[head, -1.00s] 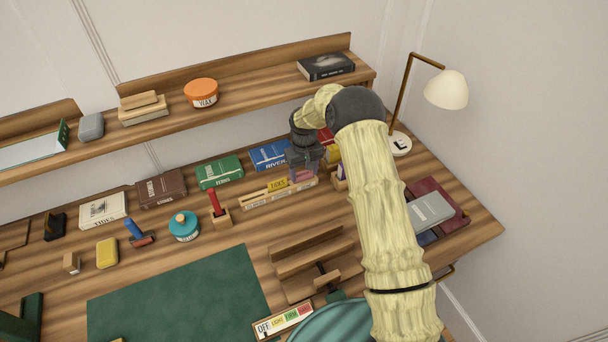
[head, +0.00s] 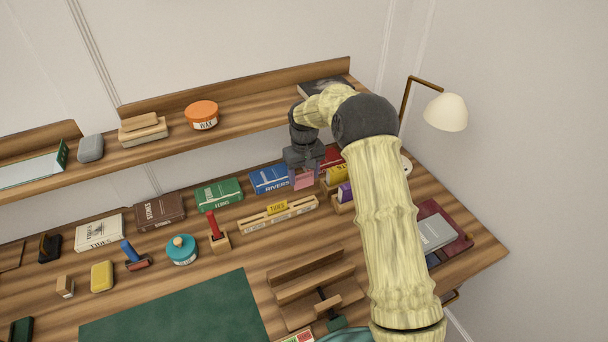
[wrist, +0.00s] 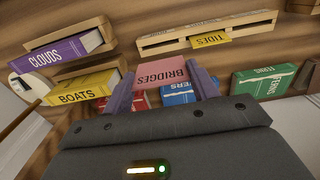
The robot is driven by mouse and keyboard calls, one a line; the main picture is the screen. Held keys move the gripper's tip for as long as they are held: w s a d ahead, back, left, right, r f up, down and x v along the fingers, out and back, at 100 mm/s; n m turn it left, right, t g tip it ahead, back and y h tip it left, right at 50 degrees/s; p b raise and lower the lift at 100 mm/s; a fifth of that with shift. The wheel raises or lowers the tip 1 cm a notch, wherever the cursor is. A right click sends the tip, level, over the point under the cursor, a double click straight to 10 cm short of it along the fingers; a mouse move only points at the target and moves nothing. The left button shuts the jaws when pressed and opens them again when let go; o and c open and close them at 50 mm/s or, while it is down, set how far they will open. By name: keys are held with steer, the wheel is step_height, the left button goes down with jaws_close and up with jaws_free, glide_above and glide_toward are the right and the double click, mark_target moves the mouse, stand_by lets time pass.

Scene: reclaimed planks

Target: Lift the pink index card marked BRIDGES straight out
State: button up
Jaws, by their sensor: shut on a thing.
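The pink card marked BRIDGES (wrist: 161,72) is between the two fingers of my gripper (wrist: 161,92) in the wrist view. In the head view my gripper (head: 303,176) is shut on the pink card (head: 303,182), which hangs below it. The card is clear of the wooden card rack (head: 290,214) and above and behind its right part. The rack (wrist: 215,36) also shows in the wrist view, holding a yellow TIDES card (wrist: 210,40).
A blue RIVERS book (head: 268,180) and a green FERNS book (head: 219,193) lie behind the rack. Yellow BOATS (wrist: 86,87) and purple CLOUDS (wrist: 58,54) books are close by on the other side. The shelf (head: 240,128) overhangs the back. A lamp (head: 446,111) stands at right.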

steer(key=shift+r+p, duration=2.8)
steer(key=shift+r, duration=0.75)
